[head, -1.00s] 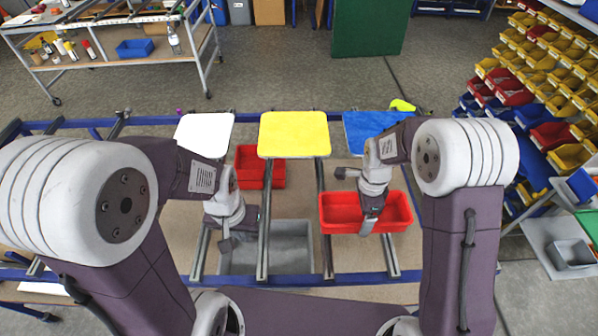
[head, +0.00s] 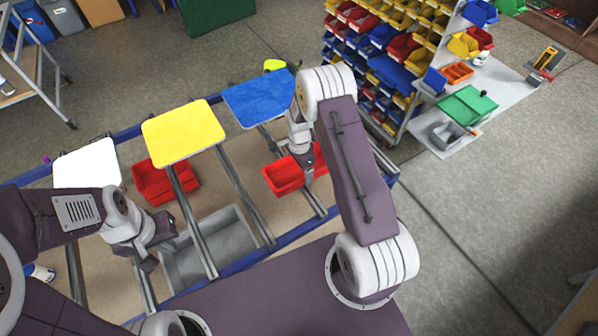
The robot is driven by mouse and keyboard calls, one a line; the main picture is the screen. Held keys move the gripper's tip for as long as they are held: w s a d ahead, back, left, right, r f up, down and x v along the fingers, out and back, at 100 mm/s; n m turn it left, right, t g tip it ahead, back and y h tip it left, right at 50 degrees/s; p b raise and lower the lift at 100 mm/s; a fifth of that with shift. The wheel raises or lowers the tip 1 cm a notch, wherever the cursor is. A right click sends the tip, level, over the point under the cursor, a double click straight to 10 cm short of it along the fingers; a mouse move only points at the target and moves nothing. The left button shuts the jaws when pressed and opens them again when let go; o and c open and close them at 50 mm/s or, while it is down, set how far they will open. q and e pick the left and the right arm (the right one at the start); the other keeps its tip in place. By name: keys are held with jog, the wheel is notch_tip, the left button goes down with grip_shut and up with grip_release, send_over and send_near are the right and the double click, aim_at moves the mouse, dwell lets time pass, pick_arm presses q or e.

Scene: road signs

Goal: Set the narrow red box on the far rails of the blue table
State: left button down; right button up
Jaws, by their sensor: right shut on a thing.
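The narrow red box (head: 283,178) is at the right part of the blue-framed table (head: 245,262), in front of the blue panel (head: 258,98). My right gripper (head: 307,180) reaches down to the box and is shut on its wall, hiding part of its right end. The box is over the right-hand metal rails (head: 315,203); I cannot tell whether it touches them. My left gripper (head: 152,256) hangs over the left part of the table, near the grey bin, apart from the red boxes. Its fingers are too unclear to judge.
A second red box (head: 150,183) sits behind the grey bin (head: 222,232), partly hidden by rails. White (head: 88,163), yellow (head: 184,132) and blue panels line the far side.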

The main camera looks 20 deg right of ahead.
aim_at(299, 174)
notch_tip(299, 174, down, 2)
jog(key=shift+f+p, duration=0.2)
jog(key=shift+p, duration=0.25)
jog(key=shift+f, duration=0.45)
pick_arm(q)
jog(key=shift+r, duration=0.55)
pick_arm(e)
jog(key=o, duration=1.2)
